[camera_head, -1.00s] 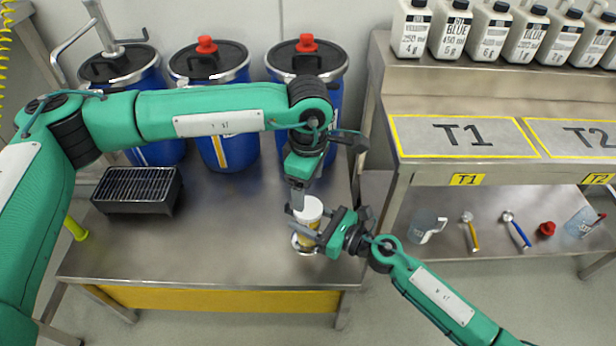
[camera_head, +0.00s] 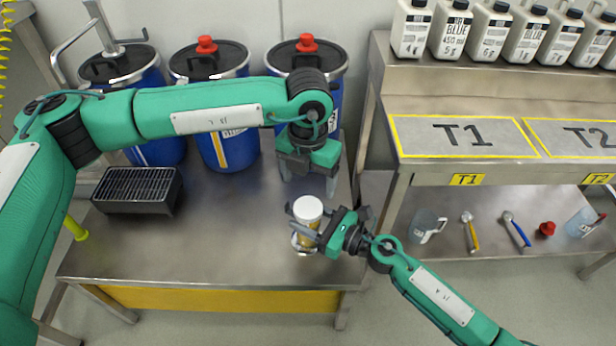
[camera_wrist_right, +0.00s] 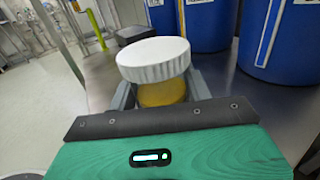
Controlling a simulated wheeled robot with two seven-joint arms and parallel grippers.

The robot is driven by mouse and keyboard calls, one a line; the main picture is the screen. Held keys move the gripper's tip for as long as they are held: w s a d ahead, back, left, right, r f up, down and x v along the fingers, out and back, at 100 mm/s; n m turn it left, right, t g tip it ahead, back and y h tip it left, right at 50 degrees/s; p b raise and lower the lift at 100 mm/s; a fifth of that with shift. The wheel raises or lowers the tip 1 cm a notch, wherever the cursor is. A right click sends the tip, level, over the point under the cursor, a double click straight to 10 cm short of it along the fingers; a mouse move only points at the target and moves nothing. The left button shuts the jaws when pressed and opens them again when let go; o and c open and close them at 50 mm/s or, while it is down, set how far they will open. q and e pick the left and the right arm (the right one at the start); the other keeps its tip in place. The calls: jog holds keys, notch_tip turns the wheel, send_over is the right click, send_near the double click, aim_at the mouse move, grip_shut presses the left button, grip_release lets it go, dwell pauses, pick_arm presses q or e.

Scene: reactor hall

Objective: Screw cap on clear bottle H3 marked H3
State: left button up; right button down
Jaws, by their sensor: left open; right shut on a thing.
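The clear bottle (camera_head: 309,231) with yellow contents stands upright near the front right of the steel table; its marking is not readable. A white ribbed cap (camera_head: 308,207) sits on its top. In the right wrist view the cap (camera_wrist_right: 153,60) covers the neck above the yellow bottle body (camera_wrist_right: 163,94); I cannot tell whether it is fully tightened. My right gripper (camera_head: 315,234) is shut around the bottle from the right, below the cap. My left gripper (camera_head: 308,180) is open and empty, pointing down above and behind the cap, apart from it.
Blue drums (camera_head: 222,146) line the table's back, and a black grated box (camera_head: 138,190) stands at left. The steel table (camera_head: 220,245) is clear between. At right is a shelf unit with plate T1 (camera_head: 462,137), bottles above and a jug (camera_head: 428,226) below.

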aim_at(308, 207)
pick_arm(q)
jog(key=shift+n, duration=0.5)
jog(key=shift+f, duration=4)
